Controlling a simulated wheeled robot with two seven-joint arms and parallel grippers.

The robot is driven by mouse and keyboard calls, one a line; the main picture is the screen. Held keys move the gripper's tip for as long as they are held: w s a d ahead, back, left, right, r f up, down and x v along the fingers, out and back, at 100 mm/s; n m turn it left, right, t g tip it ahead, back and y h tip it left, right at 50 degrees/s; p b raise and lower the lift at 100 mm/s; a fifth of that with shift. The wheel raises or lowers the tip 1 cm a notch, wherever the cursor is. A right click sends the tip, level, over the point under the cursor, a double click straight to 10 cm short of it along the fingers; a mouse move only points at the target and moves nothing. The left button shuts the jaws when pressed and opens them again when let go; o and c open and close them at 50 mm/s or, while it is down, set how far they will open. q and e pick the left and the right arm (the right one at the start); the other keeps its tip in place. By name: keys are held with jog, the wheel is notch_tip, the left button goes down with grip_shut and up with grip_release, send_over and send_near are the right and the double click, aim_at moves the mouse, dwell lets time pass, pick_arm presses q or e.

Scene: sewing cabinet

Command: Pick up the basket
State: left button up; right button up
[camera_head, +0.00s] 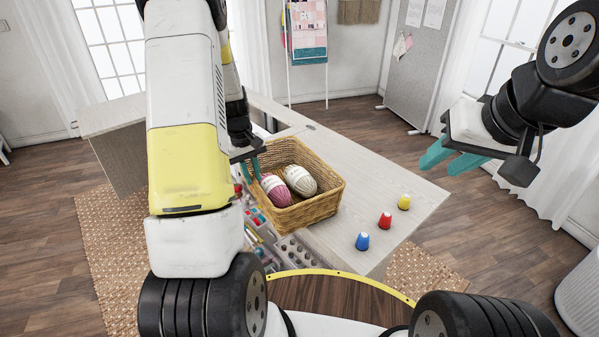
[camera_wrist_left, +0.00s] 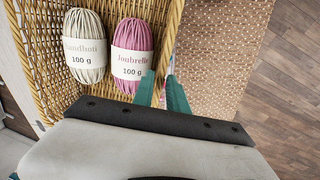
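A wicker basket (camera_head: 316,211) stands on the pale cabinet top and holds a pink yarn ball (camera_head: 276,190) and a cream yarn ball (camera_head: 300,181). Both balls also show in the left wrist view, pink (camera_wrist_left: 132,47) beside cream (camera_wrist_left: 85,45). My left gripper (camera_head: 250,172) is at the basket's left rim, fingers pointing down. In the left wrist view its teal fingers (camera_wrist_left: 163,92) lie on either side of the rim, with a narrow gap visible between them. Their tips are partly hidden. My right gripper (camera_head: 451,159) is open and empty, in the air right of the cabinet.
Blue (camera_head: 362,241), red (camera_head: 385,220) and yellow (camera_head: 404,202) thread spools stand on the cabinet top (camera_head: 390,180) right of the basket. An open drawer of sewing supplies (camera_head: 262,232) lies below, left of the basket. A woven rug (camera_head: 110,235) covers the floor at left.

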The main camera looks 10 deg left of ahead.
aim_at(257, 194)
pick_arm(q)
jog(key=f, duration=0.8)
jog(key=shift+w+d+f, duration=0.2)
jog(key=shift+w+f, duration=0.1)
jog(key=shift+w, duration=0.1)
grip_shut()
jog(key=shift+r, duration=0.1)
dwell(0.9)
